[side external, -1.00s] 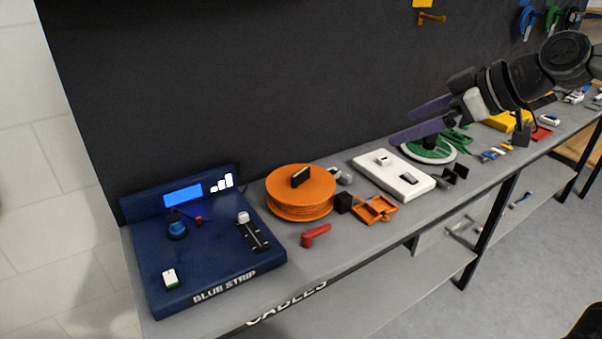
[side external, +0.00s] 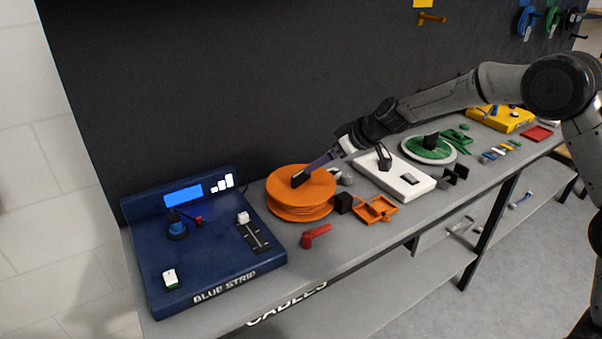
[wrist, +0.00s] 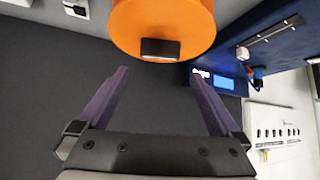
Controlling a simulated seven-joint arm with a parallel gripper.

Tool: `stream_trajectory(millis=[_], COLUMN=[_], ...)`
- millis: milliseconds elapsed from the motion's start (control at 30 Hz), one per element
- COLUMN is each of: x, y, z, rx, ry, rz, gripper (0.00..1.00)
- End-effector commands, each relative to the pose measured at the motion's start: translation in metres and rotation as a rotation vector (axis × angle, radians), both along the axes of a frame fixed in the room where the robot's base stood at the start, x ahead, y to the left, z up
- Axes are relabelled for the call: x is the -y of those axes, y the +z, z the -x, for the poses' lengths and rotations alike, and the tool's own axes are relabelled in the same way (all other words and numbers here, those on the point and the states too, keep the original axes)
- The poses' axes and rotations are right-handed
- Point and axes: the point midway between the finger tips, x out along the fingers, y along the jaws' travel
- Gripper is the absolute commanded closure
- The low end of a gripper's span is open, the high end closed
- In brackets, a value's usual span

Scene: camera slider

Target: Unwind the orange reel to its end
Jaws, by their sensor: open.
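The orange reel (side external: 301,204) lies flat on the grey bench, right of the blue panel, with cable wound round its side. A black handle block (side external: 300,178) stands up from its top. In the wrist view the reel (wrist: 163,20) is at the top, with the black handle (wrist: 160,50) facing the camera just beyond the fingers. My gripper (wrist: 158,80) has its two purple fingers wide apart with nothing between them. In the side view my gripper (side external: 312,170) is at the reel's upper right, its fingers near the handle; whether they touch it cannot be told.
The blue panel (side external: 215,272) with knob and slider stands left of the reel. A black cube (side external: 344,202), an orange bracket (side external: 376,209), a red handle (side external: 315,235) and a white plate (side external: 412,184) lie nearby. The dark wall (side external: 230,80) rises close behind.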

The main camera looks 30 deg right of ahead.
Motion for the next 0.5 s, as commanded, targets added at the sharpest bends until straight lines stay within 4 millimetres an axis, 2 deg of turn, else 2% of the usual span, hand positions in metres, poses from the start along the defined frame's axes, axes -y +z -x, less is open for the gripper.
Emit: stream_trajectory(millis=[233,500], x=[-0.012,-0.022], y=[-0.036,-0.061], z=[-0.032,-0.058], rx=[-0.002,0.000], ry=[0.001,0.000], rz=[0.000,0.000], gripper=[0.00,0.00])
